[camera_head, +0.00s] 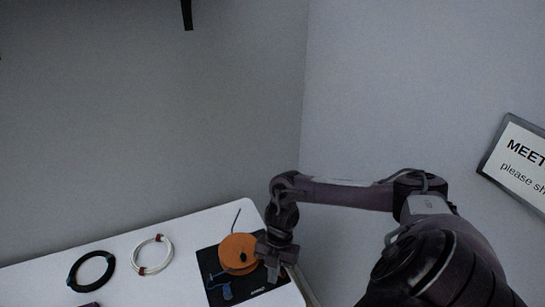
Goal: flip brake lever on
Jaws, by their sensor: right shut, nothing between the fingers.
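A black device plate (264,299) lies at the right end of the white table. On it sits an orange disc (238,252) with a dark centre. A small blue lever-like part (227,291) is on the plate in front of the disc; whether it is the brake lever I cannot tell. A thin dark rod (236,219) rises behind the disc. My right gripper (272,273) is shut and empty, pointing down at the right edge of the disc and covering part of it. Whether it touches the disc or the plate is not clear.
A black cable coil (92,271) and a white cable coil (153,255) with red ties lie on the white table (190,231) left of the device. Grey walls meet behind the table. A framed sign (518,160) hangs on the right wall.

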